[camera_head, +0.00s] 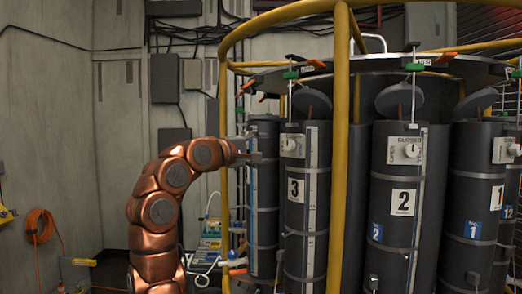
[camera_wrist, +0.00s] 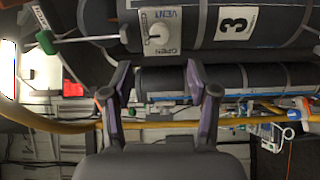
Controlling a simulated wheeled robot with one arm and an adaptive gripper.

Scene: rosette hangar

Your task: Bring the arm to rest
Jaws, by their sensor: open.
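My copper-coloured arm (camera_head: 157,212) rises at the lower centre-left in the head view and bends over to the right. The cylinder marked 3 (camera_wrist: 272,25) lies across the top of that view, with a white VENT/OPEN knob plate (camera_wrist: 157,31) ahead of the fingertips. Whether a finger touches anything is unclear.
A yellow tubular frame (camera_head: 340,150) surrounds the dark cylinders, including those marked 2 (camera_head: 397,250) and 1 (camera_head: 470,250). A cart with small items (camera_head: 211,240) stands behind my arm. An orange hose (camera_head: 40,226) hangs at the left wall. Space left of my arm looks clear.

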